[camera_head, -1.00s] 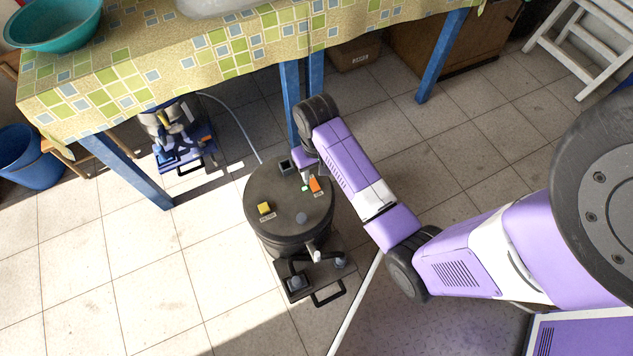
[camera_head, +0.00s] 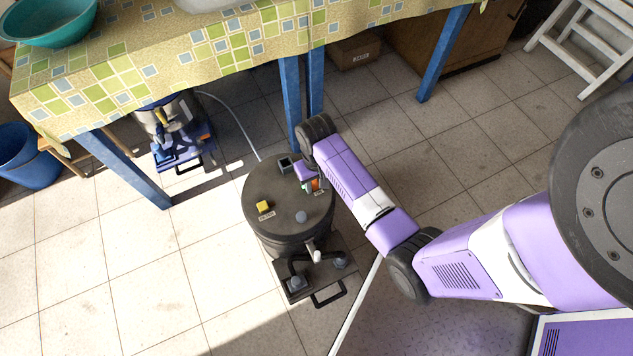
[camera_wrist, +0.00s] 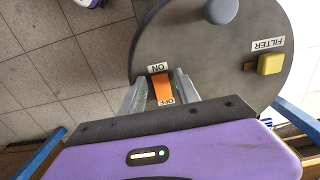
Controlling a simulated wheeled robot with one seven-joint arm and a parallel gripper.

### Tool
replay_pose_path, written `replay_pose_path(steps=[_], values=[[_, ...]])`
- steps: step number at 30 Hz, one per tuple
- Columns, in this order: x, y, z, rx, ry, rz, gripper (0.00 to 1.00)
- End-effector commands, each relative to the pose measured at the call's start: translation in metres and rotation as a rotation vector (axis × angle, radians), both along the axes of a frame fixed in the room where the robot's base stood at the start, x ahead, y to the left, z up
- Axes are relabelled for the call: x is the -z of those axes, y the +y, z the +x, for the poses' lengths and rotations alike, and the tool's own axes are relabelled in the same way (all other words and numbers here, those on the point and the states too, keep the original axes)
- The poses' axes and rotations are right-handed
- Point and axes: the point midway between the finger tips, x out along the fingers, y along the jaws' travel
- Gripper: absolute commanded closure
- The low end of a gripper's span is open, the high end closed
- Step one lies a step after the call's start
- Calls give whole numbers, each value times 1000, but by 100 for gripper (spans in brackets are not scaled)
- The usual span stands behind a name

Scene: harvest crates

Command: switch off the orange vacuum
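A dark grey drum vacuum (camera_head: 268,228) stands on the floor. On its lid is an orange rocker switch (camera_wrist: 161,86), with an ON label (camera_wrist: 157,68) at its far end and an OFF label (camera_wrist: 166,101) at the end nearer my wrist. My gripper (camera_wrist: 160,80) is over the lid, its two fingers apart, one on each side of the switch, with nothing held between them. In the head view my gripper (camera_head: 308,181) partly hides the switch. I cannot tell whether the fingers touch the switch or which way it is tipped.
The lid also has a yellow FILTER button (camera_head: 264,206) and a grey knob (camera_head: 301,216). A table (camera_head: 150,60) with blue legs stands behind; another vacuum (camera_head: 178,135) with a blue base is under it. A blue bucket (camera_head: 28,155) stands left. Floor left of the drum is clear.

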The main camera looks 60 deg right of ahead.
Motion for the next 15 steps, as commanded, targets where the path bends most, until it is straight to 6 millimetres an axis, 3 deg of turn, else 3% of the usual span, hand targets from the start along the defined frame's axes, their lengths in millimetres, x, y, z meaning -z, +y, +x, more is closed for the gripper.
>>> replay_pose_path(steps=[1, 5, 15], values=[[0, 0, 0, 0, 0, 0, 74], [0, 0, 0, 0, 0, 0, 100], [-3, -2, 3, -3, 49, 32, 100]])
